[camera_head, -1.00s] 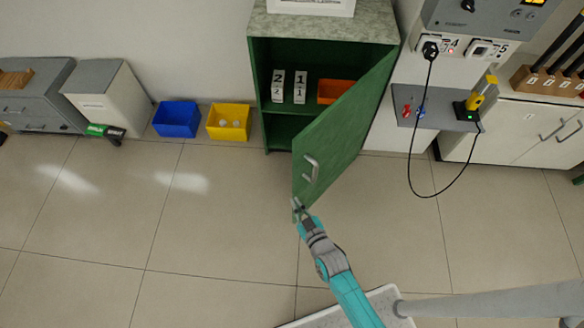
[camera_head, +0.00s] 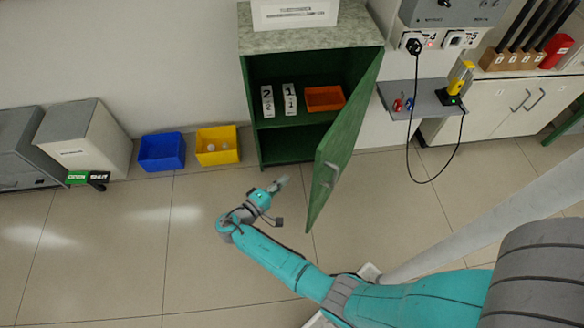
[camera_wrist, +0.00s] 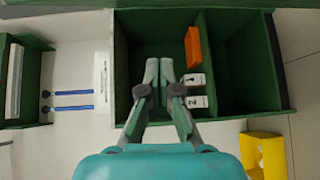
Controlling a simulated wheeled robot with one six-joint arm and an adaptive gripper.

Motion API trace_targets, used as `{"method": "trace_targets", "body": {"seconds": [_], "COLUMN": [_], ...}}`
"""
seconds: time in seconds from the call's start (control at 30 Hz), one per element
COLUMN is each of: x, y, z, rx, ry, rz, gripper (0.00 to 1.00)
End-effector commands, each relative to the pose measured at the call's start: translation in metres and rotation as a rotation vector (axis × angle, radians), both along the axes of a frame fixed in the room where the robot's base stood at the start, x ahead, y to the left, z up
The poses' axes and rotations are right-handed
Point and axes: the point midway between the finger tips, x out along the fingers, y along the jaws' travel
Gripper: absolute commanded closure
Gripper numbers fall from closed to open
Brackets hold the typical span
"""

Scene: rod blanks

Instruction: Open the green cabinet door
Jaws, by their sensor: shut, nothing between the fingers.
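The green cabinet (camera_head: 245,112) stands against the wall with its door (camera_head: 340,145) swung wide open to the right. The door's silver handle (camera_head: 327,174) is on its outer face. My gripper (camera_head: 282,182) is in front of the cabinet opening, left of the door and apart from it and its handle. In the wrist view my gripper (camera_wrist: 159,66) points at the open cabinet interior (camera_wrist: 150,35), with its fingers close together and nothing held. The cabinet's frame also shows in the wrist view (camera_wrist: 271,60).
Inside the cabinet are white numbered blocks (camera_head: 267,101) and an orange bin (camera_head: 324,98). A blue bin (camera_head: 162,152) and a yellow bin (camera_head: 217,146) stand on the floor to the left. A black cable (camera_head: 412,150) hangs at right. The floor in front is clear.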

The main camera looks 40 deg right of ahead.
Motion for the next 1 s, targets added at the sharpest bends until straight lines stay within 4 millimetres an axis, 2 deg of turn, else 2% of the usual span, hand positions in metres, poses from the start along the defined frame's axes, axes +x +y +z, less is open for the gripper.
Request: {"method": "trace_targets", "body": {"seconds": [0.1,0.27,0.77,0.8,1.0], "x": [-0.001,-0.002,0.003,0.003,-0.023], "y": [0.001,-0.008,-0.096,-0.102,-0.107], "z": [0.017,0.020,0.020,0.019,0.019], "rx": [-0.065,-0.080,-0.076,-0.076,-0.076], "ry": [-0.031,-0.037,-0.036,-0.035,-0.035], "rz": [-0.040,-0.051,-0.051,-0.050,-0.047], "gripper": [1.00,1.00,1.00,1.00,1.00]}}
